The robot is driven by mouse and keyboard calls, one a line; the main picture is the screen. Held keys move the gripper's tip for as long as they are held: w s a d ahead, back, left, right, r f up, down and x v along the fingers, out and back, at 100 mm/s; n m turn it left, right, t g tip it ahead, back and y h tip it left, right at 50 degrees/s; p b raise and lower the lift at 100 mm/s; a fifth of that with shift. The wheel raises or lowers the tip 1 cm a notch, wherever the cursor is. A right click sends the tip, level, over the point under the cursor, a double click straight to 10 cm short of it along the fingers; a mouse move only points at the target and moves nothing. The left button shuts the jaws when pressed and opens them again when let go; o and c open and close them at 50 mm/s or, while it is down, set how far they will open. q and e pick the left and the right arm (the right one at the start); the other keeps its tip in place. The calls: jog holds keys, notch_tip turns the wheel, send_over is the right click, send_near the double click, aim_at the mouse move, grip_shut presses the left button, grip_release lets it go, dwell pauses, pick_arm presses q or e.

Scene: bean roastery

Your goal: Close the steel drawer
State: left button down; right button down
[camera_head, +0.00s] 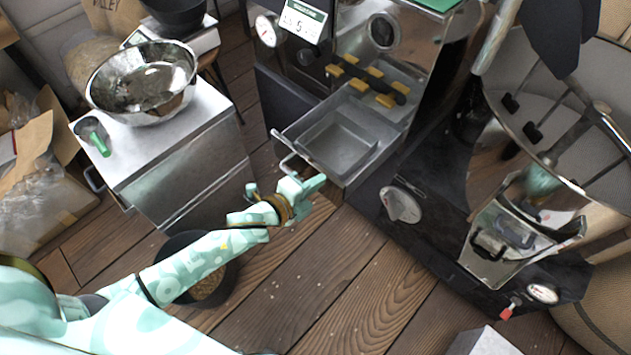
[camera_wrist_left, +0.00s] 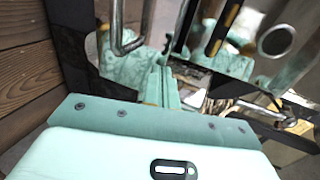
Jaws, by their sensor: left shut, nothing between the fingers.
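The steel drawer (camera_head: 345,152) is pulled out of the dark machine in the head view. It looks empty, and its bar handle (camera_head: 291,166) is at the front. My left gripper (camera_head: 317,184) is shut and empty, just in front of the drawer's front face, to the right of the handle. In the left wrist view the shut fingers (camera_wrist_left: 160,86) point at the shiny front, which mirrors them; the handle (camera_wrist_left: 122,40) stands up to their left. I cannot tell whether the fingertips touch the front. My right gripper is not in view.
A white-topped steel cabinet (camera_head: 178,150) with a steel bowl (camera_head: 143,85) and a green-handled scoop (camera_head: 97,140) stands to the left. A dark bucket (camera_head: 205,280) is on the floor under my left arm. The roaster's cooling tray and chute (camera_head: 505,240) are at right. Plank floor ahead is clear.

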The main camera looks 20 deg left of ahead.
pick_arm(q)
jog(key=shift+w, duration=0.1)
